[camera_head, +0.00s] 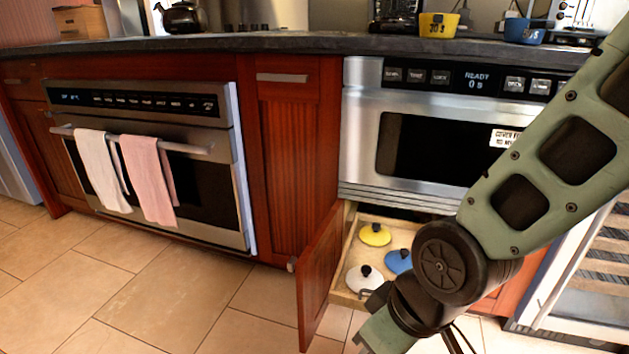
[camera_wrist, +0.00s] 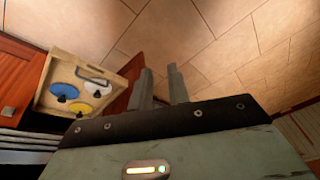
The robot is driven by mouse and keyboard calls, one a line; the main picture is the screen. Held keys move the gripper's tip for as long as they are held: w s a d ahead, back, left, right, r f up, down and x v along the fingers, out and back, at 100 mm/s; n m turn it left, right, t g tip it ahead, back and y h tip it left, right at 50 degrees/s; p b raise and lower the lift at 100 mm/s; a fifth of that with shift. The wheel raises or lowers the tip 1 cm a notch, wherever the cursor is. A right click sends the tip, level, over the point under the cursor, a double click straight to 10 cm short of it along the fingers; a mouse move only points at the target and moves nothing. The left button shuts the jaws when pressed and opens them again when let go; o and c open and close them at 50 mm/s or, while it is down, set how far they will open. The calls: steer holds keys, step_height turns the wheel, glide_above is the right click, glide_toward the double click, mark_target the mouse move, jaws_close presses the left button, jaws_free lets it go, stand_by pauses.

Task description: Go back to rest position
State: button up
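My gripper (camera_wrist: 160,72) shows in the wrist view with its two grey fingers apart and nothing between them. It points toward bare floor. In the head view my arm reaches down in front of the microwave (camera_head: 440,135), and my fingers are not clearly seen there. The drawer (camera_head: 345,297) below the microwave is pulled out. It holds a yellow lid (camera_head: 375,235), a blue lid (camera_head: 398,262) and a white lid (camera_head: 364,279). The drawer also shows to the left of my gripper in the wrist view (camera_wrist: 98,71). My arm hides part of the drawer.
An oven (camera_head: 150,165) with white and pink towels stands left. A yellow bowl (camera_head: 438,25) and a blue cup (camera_head: 523,31) sit on the counter (camera_head: 250,43). The tiled floor (camera_head: 150,300) at left is clear.

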steer(key=s+d+r+g+h+p, duration=0.2)
steer(key=s+d+r, duration=0.4)
steer(key=r, duration=0.3)
step_height(320, 180, up, 36)
steer(key=p, duration=3.6)
steer(key=shift+p, duration=0.3)
